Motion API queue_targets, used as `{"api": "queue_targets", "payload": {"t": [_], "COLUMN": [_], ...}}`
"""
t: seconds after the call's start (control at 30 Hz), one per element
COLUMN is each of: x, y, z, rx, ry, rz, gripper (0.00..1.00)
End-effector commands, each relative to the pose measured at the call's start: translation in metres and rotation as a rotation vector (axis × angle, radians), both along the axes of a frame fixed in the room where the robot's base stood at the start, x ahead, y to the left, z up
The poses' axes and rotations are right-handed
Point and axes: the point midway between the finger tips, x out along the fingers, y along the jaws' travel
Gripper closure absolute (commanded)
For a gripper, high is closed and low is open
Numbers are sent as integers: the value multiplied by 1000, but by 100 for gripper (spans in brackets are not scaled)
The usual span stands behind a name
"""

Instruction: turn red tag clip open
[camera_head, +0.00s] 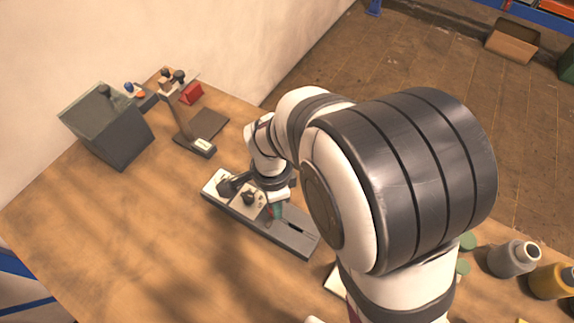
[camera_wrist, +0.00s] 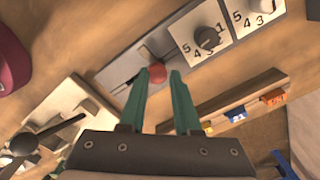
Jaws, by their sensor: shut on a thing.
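In the wrist view, my gripper (camera_wrist: 158,78) has two green fingers closed around a round red knob (camera_wrist: 158,73). The knob sits at a slot in a long grey panel (camera_wrist: 125,72). In the head view, my gripper (camera_head: 275,211) is down at the same grey panel (camera_head: 300,238), and my arm hides part of it. A wooden rail (camera_wrist: 215,117) right of the fingers bears a blue tag (camera_wrist: 235,116), a yellow tag (camera_wrist: 254,107) and an orange-red tag (camera_wrist: 275,98). I cannot tell for sure which part is the red tag clip.
A cream plate (camera_wrist: 70,105) with a dark lever is at left. In the head view, a grey box (camera_head: 110,130) and a red block (camera_head: 191,93) stand at the back left. Bottles (camera_head: 513,258) stand at right. The front-left tabletop is clear.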

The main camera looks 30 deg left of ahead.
Motion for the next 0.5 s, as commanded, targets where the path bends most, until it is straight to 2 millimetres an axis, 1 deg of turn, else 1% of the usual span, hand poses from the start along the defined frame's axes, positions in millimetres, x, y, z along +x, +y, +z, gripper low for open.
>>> {"api": "queue_targets", "payload": {"t": [0.23, 0.5], "x": [0, 0], "y": [0, 0], "z": [1, 1], "rx": [0, 1], "ry": [0, 1], "rz": [-80, -104], "gripper": [100, 100]}}
